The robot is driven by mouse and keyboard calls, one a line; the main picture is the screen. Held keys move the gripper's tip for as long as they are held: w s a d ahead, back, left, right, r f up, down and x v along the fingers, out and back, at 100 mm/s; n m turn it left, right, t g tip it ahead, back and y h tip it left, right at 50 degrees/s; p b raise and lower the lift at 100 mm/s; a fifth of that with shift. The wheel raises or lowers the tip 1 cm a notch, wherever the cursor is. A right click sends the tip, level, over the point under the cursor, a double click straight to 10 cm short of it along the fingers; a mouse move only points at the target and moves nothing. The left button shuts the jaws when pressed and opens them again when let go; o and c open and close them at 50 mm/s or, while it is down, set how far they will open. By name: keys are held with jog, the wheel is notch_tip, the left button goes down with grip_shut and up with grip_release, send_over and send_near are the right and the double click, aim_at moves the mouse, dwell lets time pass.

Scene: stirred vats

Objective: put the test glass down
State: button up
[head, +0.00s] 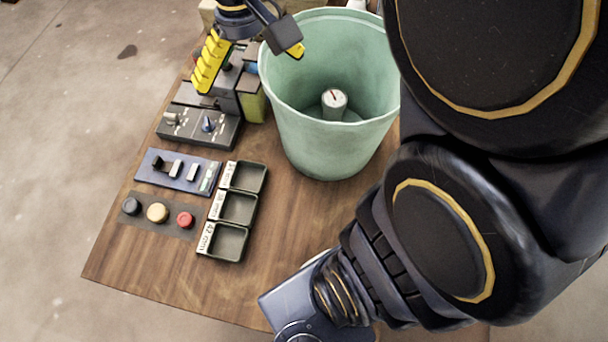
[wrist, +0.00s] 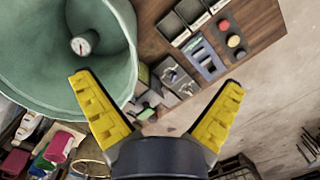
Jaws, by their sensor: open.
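My gripper (head: 250,65) is at the top of the head view, above the back left of the table and left of the green vat. Its yellow fingers are wide apart. In the wrist view my gripper (wrist: 158,83) is also open, with nothing held between the fingertips. I cannot make out a test glass in either view. Dark grey equipment (head: 228,92) with a yellow-green part (head: 252,106) stands below the gripper, partly hidden by it.
The green vat (head: 335,145) holds a white dial with a red needle (head: 333,98). Left of it are a control box (head: 198,126), a blue switch panel (head: 178,171), several buttons (head: 157,212) and three labelled black trays (head: 238,208). The table's front (head: 180,285) is bare.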

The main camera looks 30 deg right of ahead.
jog(key=s+a+f, duration=0.2)
jog(key=s, duration=1.4)
jog(key=shift+f+n+h, duration=0.3)
